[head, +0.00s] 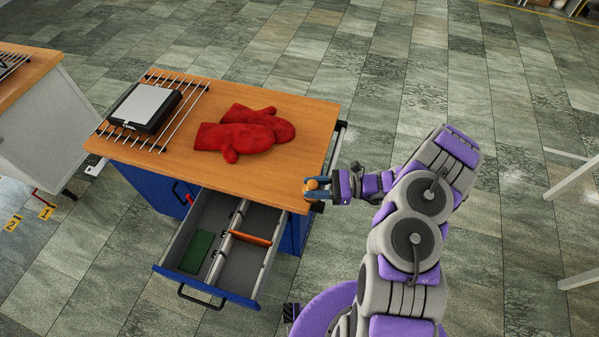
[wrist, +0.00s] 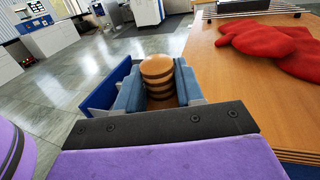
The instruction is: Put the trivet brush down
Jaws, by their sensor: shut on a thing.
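My gripper (head: 318,189) is at the right front corner of the wooden worktop (head: 262,186). It is shut on a tan, round wooden piece with dark rings, which I take to be the trivet brush (wrist: 158,68). In the wrist view, the blue-grey fingers of my gripper (wrist: 160,88) press on both sides of it. Only its tan end shows in the head view; bristles are not visible. I cannot tell whether it touches the worktop.
Red oven mitts (head: 240,133) lie mid-worktop. A wire rack (head: 183,117) bearing a black-and-white press (head: 144,105) is at the left. The drawer (head: 208,297) stands open, holding a green pad (head: 197,252) and an orange bar (head: 250,239). The worktop's front strip is clear.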

